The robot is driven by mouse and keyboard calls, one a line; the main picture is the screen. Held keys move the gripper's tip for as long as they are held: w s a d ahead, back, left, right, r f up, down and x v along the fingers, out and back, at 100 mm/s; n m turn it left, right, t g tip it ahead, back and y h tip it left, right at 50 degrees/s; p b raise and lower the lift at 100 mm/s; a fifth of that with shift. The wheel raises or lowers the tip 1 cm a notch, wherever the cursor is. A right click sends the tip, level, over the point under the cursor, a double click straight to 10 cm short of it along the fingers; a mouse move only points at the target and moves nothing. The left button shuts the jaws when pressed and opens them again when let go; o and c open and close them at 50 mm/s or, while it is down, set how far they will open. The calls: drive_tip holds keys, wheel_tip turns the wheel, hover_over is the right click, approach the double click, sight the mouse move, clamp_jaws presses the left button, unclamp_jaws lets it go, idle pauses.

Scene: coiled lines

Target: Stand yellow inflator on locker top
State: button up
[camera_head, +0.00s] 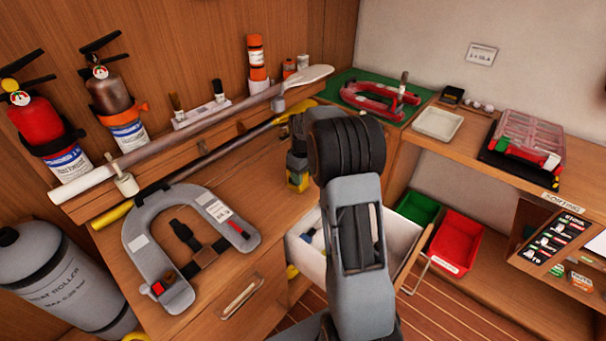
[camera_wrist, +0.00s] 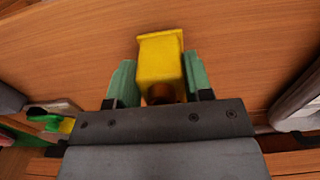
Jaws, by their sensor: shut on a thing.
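The yellow inflator (camera_wrist: 160,62) is between the green finger pads of my gripper (camera_wrist: 159,75) in the wrist view. The gripper is shut on it, with the yellow block end facing out toward bare wood. In the head view a yellow and dark part of the inflator (camera_head: 298,180) shows just left of my arm, over the right end of the wooden locker top (camera_head: 268,163). It looks roughly upright there. My arm hides the fingers and much of the inflator. I cannot tell whether its base touches the wood.
A grey horseshoe vest (camera_head: 140,232) lies at left on the top. Long poles (camera_head: 190,143) run along the back ledge. Fire extinguishers (camera_head: 45,130) hang at left. An open drawer (camera_head: 310,262) sticks out below my arm. Bare wood lies between the vest and the inflator.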

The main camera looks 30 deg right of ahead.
drive_tip(key=shift+f, duration=0.1)
drive_tip(key=o, duration=1)
wheel_tip(320, 180, up, 11)
drive_tip(key=shift+r, duration=0.1)
drive_tip(key=s+a+r+m+t, duration=0.2)
drive_tip(key=s+a+r, duration=0.2)
drive_tip(key=s+a, duration=0.45)
drive_tip(key=shift+s+a+f+m+t, duration=0.4)
drive_tip(key=shift+s+a+f, duration=0.45)
drive_tip(key=shift+s, duration=1.55)
drive_tip(key=shift+s+a+f+m+t, duration=0.2)
drive_tip(key=shift+s+a+f+m, duration=0.45)
drive_tip(key=shift+s, duration=1.8)
drive_tip(key=shift+s+a+f+m+t, duration=0.3)
drive_tip(key=shift+s+a+f, duration=0.75)
drive_tip(key=shift+s, duration=1.35)
